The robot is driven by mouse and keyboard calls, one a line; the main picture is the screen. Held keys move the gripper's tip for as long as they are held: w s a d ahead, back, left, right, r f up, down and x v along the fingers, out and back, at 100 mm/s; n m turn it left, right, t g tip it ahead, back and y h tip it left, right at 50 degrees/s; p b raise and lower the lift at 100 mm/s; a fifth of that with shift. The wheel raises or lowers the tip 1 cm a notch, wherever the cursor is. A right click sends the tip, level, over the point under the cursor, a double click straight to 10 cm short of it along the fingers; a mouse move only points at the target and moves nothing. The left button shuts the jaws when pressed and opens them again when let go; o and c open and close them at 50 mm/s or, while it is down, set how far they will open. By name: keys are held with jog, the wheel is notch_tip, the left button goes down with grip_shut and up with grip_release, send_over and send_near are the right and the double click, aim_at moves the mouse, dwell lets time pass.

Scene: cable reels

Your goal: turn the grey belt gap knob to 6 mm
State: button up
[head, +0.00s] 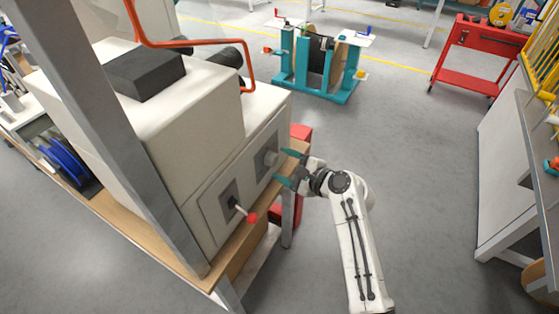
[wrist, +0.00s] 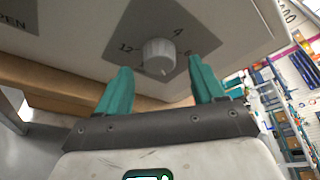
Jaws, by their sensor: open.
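The grey belt gap knob (head: 270,158) sits on a dark dial plate on the side panel of the white machine. In the wrist view the knob (wrist: 158,54) is a round light-grey cap. "12" shows at its left and what looks like a "4" at its upper right; a small mark shows near its lower edge, and the 6 mm mark is not clearly readable. My gripper (head: 288,168) faces the panel with its teal fingers open. In the wrist view the gripper's fingers (wrist: 160,73) lie to either side of the knob and a little below it, apparently not touching it.
A red-tipped lever (head: 252,217) sticks out of the same panel, left of the knob. The wooden bench edge (head: 245,237) runs below the panel. A teal reel stand (head: 316,65) and a red cart (head: 468,60) stand farther back.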

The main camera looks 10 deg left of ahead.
jog(key=shift+x, duration=1.3)
jog(key=c, duration=1.1)
jog(key=shift+o, duration=0.2)
jog(key=shift+s+f+b, duration=0.1)
jog(key=shift+f+b, duration=0.05)
jog(key=shift+b, duration=0.25)
